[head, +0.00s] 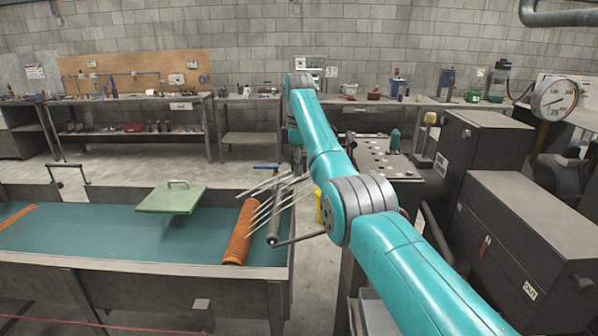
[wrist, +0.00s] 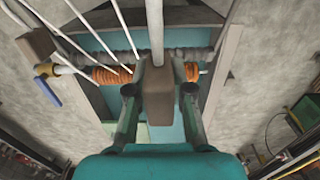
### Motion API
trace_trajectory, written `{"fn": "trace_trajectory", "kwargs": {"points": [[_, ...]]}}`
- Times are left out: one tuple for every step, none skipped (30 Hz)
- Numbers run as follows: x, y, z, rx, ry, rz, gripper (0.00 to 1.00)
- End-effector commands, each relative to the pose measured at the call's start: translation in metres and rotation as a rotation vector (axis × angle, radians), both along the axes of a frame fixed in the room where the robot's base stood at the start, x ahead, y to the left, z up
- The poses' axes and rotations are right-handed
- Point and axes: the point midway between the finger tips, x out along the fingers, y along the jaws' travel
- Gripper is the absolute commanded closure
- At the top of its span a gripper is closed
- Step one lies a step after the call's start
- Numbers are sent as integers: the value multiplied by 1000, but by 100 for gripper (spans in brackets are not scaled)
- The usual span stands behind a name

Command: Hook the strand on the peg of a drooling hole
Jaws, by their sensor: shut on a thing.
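In the wrist view my gripper (wrist: 159,88) is shut on a brown block (wrist: 158,105) with a pale grey rod (wrist: 155,30) running from it to the top edge. In the head view the gripper is not clearly visible beyond my teal arm. Several thin white strands (head: 272,200) slant over the right end of a trough; they also show in the wrist view (wrist: 87,22), left of the rod. An orange mesh tube (head: 241,232) lies below them, partly hidden behind the gripper in the wrist view (wrist: 108,75). I cannot make out a drooling hole or its peg.
The trough (head: 120,262) has a teal floor, with a green lid (head: 170,199) over it. A dark bar (head: 274,222) lies beside the tube. A blue valve handle (wrist: 48,92) shows at left. A grey perforated table (head: 372,160) and dark cabinets (head: 530,225) stand at right.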

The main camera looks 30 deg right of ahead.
Motion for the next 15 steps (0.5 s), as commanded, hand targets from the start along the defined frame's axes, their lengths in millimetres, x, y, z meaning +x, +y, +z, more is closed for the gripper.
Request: {"fn": "trace_trajectory", "kwargs": {"points": [[0, 0, 2, 0, 0, 0, 100], [0, 0, 4, 0, 0, 0, 100], [0, 0, 6, 0, 0, 0, 100], [0, 0, 7, 0, 0, 0, 100], [0, 0, 8, -1, -1, 0, 100], [0, 0, 10, -1, -1, 0, 100], [0, 0, 11, -1, -1, 0, 100], [0, 0, 13, -1, -1, 0, 100], [0, 0, 14, 0, 0, 0, 100], [0, 0, 15, 0, 0, 0, 100], [0, 0, 16, 0, 0, 0, 100], [0, 0, 18, 0, 0, 0, 100], [0, 0, 20, 0, 0, 0, 100], [0, 0, 21, 0, 0, 0, 100], [0, 0, 23, -1, -1, 0, 100]]}}
